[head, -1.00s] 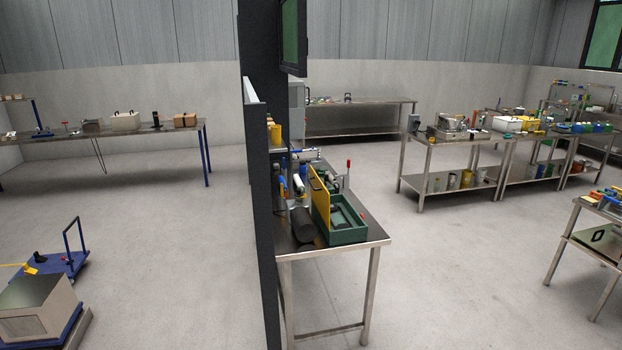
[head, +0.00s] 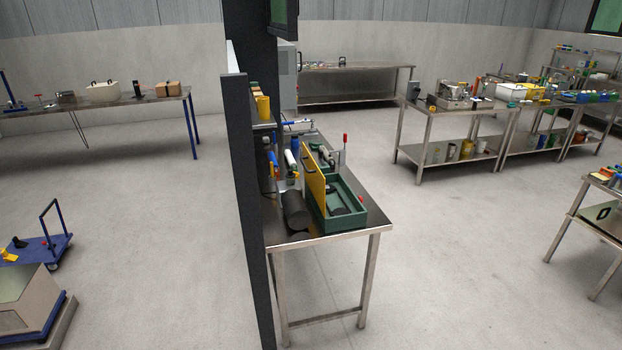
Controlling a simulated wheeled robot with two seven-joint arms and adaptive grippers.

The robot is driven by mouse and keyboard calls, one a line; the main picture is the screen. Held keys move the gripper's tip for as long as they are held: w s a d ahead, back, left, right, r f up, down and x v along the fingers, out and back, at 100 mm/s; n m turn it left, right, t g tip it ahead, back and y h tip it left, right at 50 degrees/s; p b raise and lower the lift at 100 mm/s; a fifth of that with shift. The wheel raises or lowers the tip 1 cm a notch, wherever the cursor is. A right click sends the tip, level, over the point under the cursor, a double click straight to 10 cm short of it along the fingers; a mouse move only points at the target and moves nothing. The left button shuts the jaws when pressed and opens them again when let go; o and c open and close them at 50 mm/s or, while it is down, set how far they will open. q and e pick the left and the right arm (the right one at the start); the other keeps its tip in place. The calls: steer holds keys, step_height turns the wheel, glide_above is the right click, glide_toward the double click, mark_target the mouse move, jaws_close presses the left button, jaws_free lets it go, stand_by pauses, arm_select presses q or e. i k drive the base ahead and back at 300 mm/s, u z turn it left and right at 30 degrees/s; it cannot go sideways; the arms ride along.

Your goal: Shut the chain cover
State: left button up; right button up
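In the head view, a green open-topped box (head: 346,216) sits on the near end of a steel table (head: 355,240). A yellow panel (head: 315,190) with a dark handle stands upright along the box's left side; it looks like the chain cover, standing open. Dark parts show inside the box. A dark cylinder (head: 295,210) lies just left of the panel. Neither of my grippers is in view.
A dark upright partition (head: 249,200) stands along the table's left side. A red-tipped lever (head: 345,145) rises behind the box. A blue cart (head: 45,249) and a beige machine (head: 22,300) stand at left. Open floor lies right of the table.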

mark_target(315, 179)
steer(key=z, duration=0.55)
steer(key=k, duration=0.65)
steer(key=u, duration=0.2)
steer(key=i, duration=0.65)
steer(key=u, duration=1)
steer(key=i, duration=0.6)
steer(key=z, duration=0.5)
steer(key=i, duration=0.9)
steer(key=z, duration=0.8)
